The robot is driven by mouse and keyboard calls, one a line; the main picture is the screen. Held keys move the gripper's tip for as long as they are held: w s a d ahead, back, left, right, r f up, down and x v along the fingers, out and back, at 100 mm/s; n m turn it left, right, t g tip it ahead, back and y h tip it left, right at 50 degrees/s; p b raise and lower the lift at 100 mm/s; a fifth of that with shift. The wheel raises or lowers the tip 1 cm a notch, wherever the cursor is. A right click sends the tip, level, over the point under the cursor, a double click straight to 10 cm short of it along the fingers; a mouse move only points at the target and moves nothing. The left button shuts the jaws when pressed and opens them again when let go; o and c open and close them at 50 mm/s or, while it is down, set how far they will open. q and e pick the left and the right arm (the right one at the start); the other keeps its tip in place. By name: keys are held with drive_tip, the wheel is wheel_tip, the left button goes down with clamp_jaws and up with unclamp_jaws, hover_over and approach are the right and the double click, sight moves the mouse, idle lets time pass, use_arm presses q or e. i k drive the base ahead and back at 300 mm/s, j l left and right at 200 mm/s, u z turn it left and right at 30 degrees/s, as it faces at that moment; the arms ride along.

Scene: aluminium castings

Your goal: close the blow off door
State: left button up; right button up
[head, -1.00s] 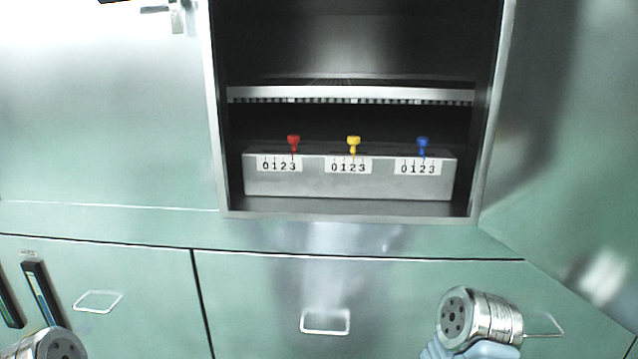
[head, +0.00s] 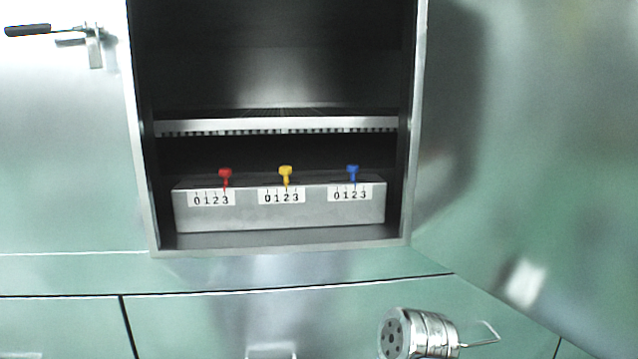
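An open compartment (head: 280,70) with a metal frame fills the middle of the head view. A bright panel (head: 60,150) lies left of the opening, with a dark-gripped lever handle (head: 95,45) near its top. A large pale green panel (head: 540,150) lies to the right. I cannot tell for certain which panel is the blow off door. The compartment's interior is fully exposed. Neither gripper's fingers are in view.
Inside the compartment, a slotted shelf (head: 280,125) sits above a grey box (head: 280,213) with red (head: 226,174), yellow (head: 286,174) and blue (head: 353,172) knobs over 0-3 scales.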

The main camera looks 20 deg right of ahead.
sight(525, 189)
drive_tip(key=l+u, duration=0.1)
drive_tip(key=l, duration=0.35)
drive_tip(key=k+l+u, duration=0.1)
drive_tip(key=l, duration=0.4)
drive_tip(key=k+l+u, duration=0.1)
drive_tip(key=l, duration=0.35)
drive_tip(key=k+l, duration=0.15)
drive_tip(key=l, duration=0.3)
drive_tip(key=k+l+u, duration=0.15)
drive_tip(key=l, duration=0.3)
drive_tip(key=l+u, duration=0.1)
drive_tip(key=l, duration=0.35)
drive_tip(key=k, duration=0.05)
